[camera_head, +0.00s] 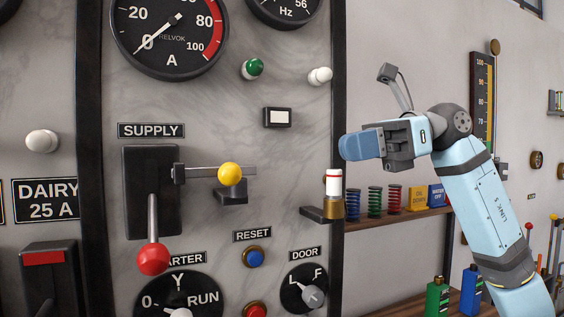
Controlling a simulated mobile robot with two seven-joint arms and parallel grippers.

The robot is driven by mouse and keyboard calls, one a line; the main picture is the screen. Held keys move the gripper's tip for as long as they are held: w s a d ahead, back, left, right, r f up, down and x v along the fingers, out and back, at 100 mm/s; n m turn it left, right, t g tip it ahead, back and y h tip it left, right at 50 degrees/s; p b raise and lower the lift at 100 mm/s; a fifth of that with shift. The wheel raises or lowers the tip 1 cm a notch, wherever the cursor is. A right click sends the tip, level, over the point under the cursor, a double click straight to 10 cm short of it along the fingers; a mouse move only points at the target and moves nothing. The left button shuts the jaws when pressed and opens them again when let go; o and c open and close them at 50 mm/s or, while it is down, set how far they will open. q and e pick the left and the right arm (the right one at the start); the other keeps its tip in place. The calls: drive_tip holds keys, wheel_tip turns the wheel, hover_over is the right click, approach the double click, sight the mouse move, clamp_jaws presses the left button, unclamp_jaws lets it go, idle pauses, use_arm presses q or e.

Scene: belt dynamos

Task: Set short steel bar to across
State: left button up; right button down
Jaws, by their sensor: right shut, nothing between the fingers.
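The short steel bar (205,172) is on the SUPPLY switch, with a yellow ball (230,174) on it. It lies level, reaching right from a dark pivot block (178,173) at the switch's upper right. A small dark bracket (232,193) sits just below the ball; I cannot tell whether the bar touches it. My right gripper (346,147) is to the right of the bar, well apart from it, with its blue fingertips shut and pointing left. My left gripper is not in view.
A steel lever with a red ball (153,259) hangs down from the black switch base (150,165). A red-and-white cylinder (333,184) stands on a small bracket below my right gripper. A shelf (400,219) with coils and small boxes is at the right.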

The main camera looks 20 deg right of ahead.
sight(238, 166)
drive_tip(key=p+x, duration=0.2)
drive_tip(key=x, duration=1.2)
drive_tip(key=shift+w, duration=0.1)
drive_tip(key=a, duration=0.4)
drive_tip(key=shift+a, duration=0.35)
drive_tip(key=shift+d, duration=0.1)
drive_tip(key=shift+d, duration=0.1)
